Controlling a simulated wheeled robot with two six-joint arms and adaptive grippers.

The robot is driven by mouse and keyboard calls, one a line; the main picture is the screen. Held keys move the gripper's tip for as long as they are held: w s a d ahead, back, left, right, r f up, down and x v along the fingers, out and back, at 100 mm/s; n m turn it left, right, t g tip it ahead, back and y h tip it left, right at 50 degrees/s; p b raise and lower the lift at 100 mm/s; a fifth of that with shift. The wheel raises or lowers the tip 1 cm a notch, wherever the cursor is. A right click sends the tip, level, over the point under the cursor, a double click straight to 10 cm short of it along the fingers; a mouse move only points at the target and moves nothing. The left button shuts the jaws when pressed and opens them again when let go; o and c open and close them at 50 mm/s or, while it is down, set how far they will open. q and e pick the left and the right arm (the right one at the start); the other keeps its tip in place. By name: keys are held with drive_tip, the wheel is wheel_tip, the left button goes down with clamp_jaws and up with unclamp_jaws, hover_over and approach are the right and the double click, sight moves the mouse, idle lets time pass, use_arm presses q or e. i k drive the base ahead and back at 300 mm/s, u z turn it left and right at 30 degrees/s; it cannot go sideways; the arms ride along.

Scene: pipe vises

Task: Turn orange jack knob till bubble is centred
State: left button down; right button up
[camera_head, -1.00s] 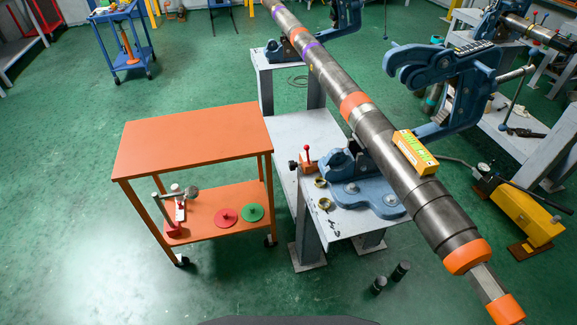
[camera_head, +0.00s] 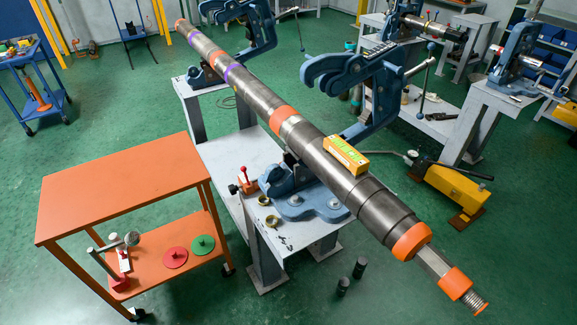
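A yellow level with green windows (camera_head: 346,155) lies on top of the long dark pipe (camera_head: 347,180); its bubble is too small to make out. The pipe slopes from the back left to the front right across blue vises (camera_head: 305,203). A small orange block with a red-topped lever (camera_head: 246,181) and a dark knob (camera_head: 233,189) stands beside the near vise. Orange collars (camera_head: 411,242) sit on the pipe's near end, with a threaded tip (camera_head: 475,302) beyond. I cannot tell which orange part is the jack knob. Neither gripper is in view.
An orange cart (camera_head: 124,184) stands at the left, with a hammer, red disc (camera_head: 175,257) and green disc (camera_head: 202,245) on its lower shelf. A yellow pump (camera_head: 441,193) stands on the floor at right. Two dark cylinders (camera_head: 360,267) stand on the floor in front.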

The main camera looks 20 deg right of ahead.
sight(233, 189)
drive_tip(key=z, duration=0.1)
drive_tip(key=k, duration=0.95)
drive_tip(key=u, duration=1.3)
drive_tip(key=i, duration=0.95)
drive_tip(key=z, duration=0.7)
drive_tip(key=i, duration=0.7)
drive_tip(key=z, duration=0.7)
